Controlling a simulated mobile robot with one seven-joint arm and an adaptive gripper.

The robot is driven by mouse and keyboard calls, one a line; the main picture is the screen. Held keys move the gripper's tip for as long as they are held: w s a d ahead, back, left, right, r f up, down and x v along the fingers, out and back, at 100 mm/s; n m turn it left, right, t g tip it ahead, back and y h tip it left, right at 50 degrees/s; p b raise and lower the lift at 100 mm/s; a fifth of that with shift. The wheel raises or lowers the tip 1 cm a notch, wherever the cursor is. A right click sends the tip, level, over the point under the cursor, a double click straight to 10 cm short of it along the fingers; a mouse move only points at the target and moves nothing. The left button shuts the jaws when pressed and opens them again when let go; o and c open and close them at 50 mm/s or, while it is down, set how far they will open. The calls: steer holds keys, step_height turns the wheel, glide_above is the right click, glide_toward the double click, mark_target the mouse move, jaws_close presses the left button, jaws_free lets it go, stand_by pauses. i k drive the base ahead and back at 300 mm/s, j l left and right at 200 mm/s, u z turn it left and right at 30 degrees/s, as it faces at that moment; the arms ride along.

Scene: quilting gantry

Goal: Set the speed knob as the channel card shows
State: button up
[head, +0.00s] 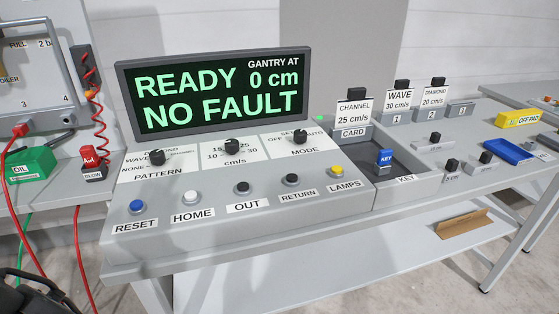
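The speed knob (232,146) is the black middle knob of three on the grey control panel (300,222). Its scale is marked in cm/s, with 10 at left, 30 at right and smaller figures partly hidden above. Its pointer is too small to read. The channel card (353,112) stands upright in the holder labelled CARD and reads CHANNEL 25 cm/s. A dark jointed part (32,296) at the lower left corner looks like part of my gripper, well apart from the knob. Its fingertips cannot be made out.
Pattern knob (157,158) and mode knob (300,137) flank the speed knob; a button row (241,188) lies in front. The display (216,92) behind reads READY, NO FAULT, gantry at 0 cm. A blue key (385,157) stands at right. Red hoses (80,250) hang at left.

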mark_target(232, 148)
steer(key=l+u, duration=0.55)
steer(key=u, duration=0.15)
steer(key=l+u, duration=0.35)
steer(key=i+j, duration=0.1)
steer(key=i, duration=0.4)
